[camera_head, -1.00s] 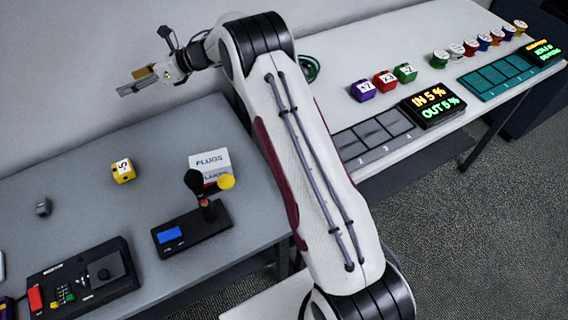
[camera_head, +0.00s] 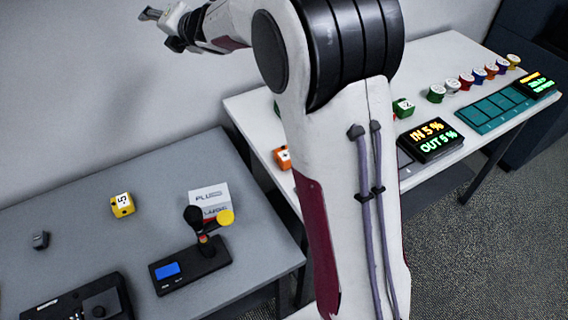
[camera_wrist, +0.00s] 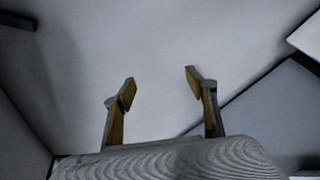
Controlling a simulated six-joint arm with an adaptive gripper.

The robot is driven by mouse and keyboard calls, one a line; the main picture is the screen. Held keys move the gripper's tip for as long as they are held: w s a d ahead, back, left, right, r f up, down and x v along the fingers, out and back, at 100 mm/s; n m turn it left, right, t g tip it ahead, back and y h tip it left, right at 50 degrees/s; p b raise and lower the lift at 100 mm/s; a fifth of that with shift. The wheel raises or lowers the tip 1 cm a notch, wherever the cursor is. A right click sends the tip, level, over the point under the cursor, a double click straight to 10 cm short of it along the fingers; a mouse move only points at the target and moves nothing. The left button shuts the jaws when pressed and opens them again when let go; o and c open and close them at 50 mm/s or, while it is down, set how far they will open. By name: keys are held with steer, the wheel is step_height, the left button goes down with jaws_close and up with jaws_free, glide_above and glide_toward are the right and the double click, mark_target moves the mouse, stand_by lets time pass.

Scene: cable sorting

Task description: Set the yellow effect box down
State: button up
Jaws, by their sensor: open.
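The yellow effect box (camera_head: 122,205), a small cube with a white label reading 5, sits on the grey table (camera_head: 60,215) at the left in the head view. Nothing touches it. My gripper (camera_head: 150,14) is high at the top left of the head view, well above and behind the table, far from the box. In the wrist view my gripper (camera_wrist: 158,82) shows two fingers spread apart with nothing between them. The box does not show in the wrist view.
On the grey table are a white PLUGS box (camera_head: 209,197), a black device with a blue screen (camera_head: 190,264) and a small dark cube (camera_head: 41,240). The white table (camera_head: 430,75) at right holds coloured boxes, displays and a teal tray (camera_head: 500,105). My arm hides part of it.

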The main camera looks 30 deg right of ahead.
steer(key=s+d+r+m+g+h, duration=0.1)
steer(key=s+d+m+h, duration=0.25)
steer(key=s+m, duration=0.6)
steer(key=s+d+r+m+g+h, duration=0.2)
steer(key=s+d+m, duration=0.35)
steer(key=s, duration=0.65)
steer(key=s+a+f+m+g, duration=0.1)
steer(key=s+f+m, duration=0.3)
steer(key=s, duration=0.6)
steer(key=s+a+f+m+g+y, duration=0.1)
steer(key=s+f+m, duration=0.3)
steer(key=s, duration=0.5)
steer(key=s+a+f+m+g+y, duration=0.1)
steer(key=s+a+f+m+g, duration=0.2)
steer(key=s, duration=0.7)
steer(key=shift+s+f+m, duration=0.3)
steer(key=shift+f+m, duration=0.4)
steer(key=shift+f, duration=0.05)
